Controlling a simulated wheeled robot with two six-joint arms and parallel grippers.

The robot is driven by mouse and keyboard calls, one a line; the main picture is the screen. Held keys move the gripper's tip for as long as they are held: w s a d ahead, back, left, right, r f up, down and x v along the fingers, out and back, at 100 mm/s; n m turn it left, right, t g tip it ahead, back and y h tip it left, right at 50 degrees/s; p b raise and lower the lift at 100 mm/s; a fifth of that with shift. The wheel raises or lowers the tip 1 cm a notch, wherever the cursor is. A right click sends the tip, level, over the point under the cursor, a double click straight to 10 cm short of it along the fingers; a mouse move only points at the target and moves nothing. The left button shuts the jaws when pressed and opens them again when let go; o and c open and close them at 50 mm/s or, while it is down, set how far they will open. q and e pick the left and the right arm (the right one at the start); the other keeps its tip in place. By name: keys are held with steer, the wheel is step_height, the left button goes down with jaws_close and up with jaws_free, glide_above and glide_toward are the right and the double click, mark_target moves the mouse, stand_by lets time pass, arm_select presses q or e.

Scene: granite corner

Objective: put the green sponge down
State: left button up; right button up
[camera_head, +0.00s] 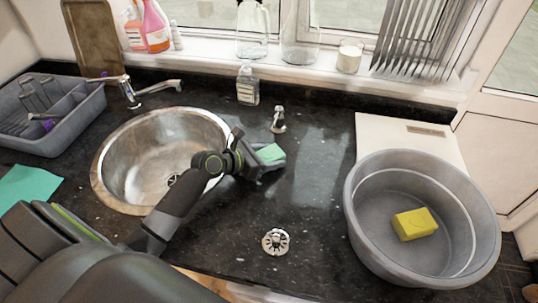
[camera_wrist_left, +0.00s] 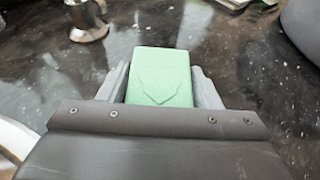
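The green sponge (camera_head: 271,153) is at the tip of my left gripper (camera_head: 266,162), over the dark counter just right of the round sink. In the left wrist view the sponge (camera_wrist_left: 161,78) sits between the two grey fingers of the left gripper (camera_wrist_left: 161,90), with a finger close against each side. The gripper looks shut on it. I cannot tell whether the sponge's underside touches the counter. My right gripper is in neither view.
The metal sink (camera_head: 125,165) lies left of the gripper. A small tap (camera_head: 278,120) and a soap bottle (camera_head: 247,86) stand behind. A drain strainer (camera_head: 276,242) lies in front. A grey basin (camera_head: 365,235) with a yellow sponge (camera_head: 415,224) is right. Bare counter (camera_head: 315,185) lies between.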

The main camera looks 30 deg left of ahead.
arm_select(q)
steer(key=shift+o, duration=1.4)
steer(key=shift+r, duration=0.1)
steer(key=v, duration=1.2)
